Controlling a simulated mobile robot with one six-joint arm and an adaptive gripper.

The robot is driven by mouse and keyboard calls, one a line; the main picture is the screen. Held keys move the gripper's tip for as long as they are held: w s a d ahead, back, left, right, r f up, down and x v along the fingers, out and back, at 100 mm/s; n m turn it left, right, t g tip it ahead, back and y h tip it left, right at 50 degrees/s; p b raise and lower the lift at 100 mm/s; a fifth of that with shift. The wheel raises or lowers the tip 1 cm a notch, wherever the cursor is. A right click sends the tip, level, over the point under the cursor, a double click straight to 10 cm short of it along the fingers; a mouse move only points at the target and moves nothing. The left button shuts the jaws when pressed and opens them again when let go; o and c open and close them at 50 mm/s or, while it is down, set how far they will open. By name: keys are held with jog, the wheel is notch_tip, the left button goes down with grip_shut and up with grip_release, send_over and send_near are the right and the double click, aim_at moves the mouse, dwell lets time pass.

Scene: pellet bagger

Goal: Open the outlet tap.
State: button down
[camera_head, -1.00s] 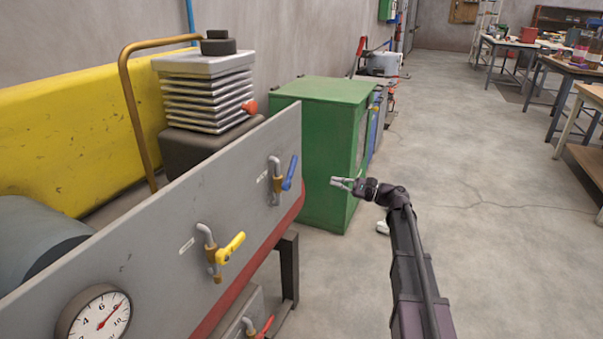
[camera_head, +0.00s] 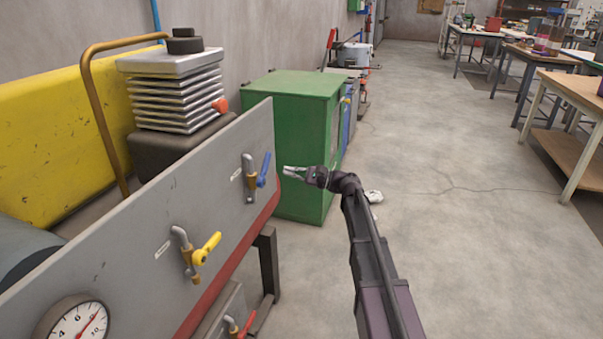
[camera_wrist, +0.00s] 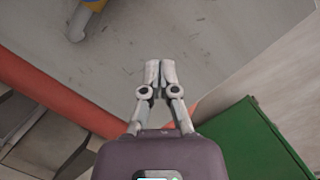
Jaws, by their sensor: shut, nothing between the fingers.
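I cannot read the labels, so I cannot tell which is the outlet tap. My gripper (camera_head: 286,171) is shut and empty, just right of the blue handle and apart from it. In the wrist view, my fingertips (camera_wrist: 160,66) are together over the panel's grey face. Part of the blue-handled tap (camera_wrist: 82,18) shows at the top left, cut off by the frame.
A pressure gauge (camera_head: 78,320) is at the panel's lower left. A green cabinet (camera_head: 300,150) stands behind my gripper. A red strip (camera_head: 215,290) runs along the panel's lower edge. The floor to the right is open, with workbenches (camera_head: 570,160) beyond.

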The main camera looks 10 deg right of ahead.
aim_at(265, 169)
jog(key=shift+s+a+r+p, duration=0.3)
jog(key=shift+a+r+p, duration=0.3)
jog(key=shift+a, duration=0.15)
jog(key=shift+s+a+r+p, duration=0.25)
jog(key=shift+a+r+p, duration=0.25)
jog(key=shift+a, duration=0.25)
jog(key=shift+s+a+r+p, duration=0.3)
jog(key=shift+a+r+p, duration=0.2)
jog(key=shift+a+r, duration=0.2)
jog(key=shift+a, duration=0.1)
jog(key=shift+s+a+r, duration=0.1)
jog(key=shift+a, duration=0.1)
jog(key=shift+d+n, duration=0.25)
jog(key=shift+n, duration=0.05)
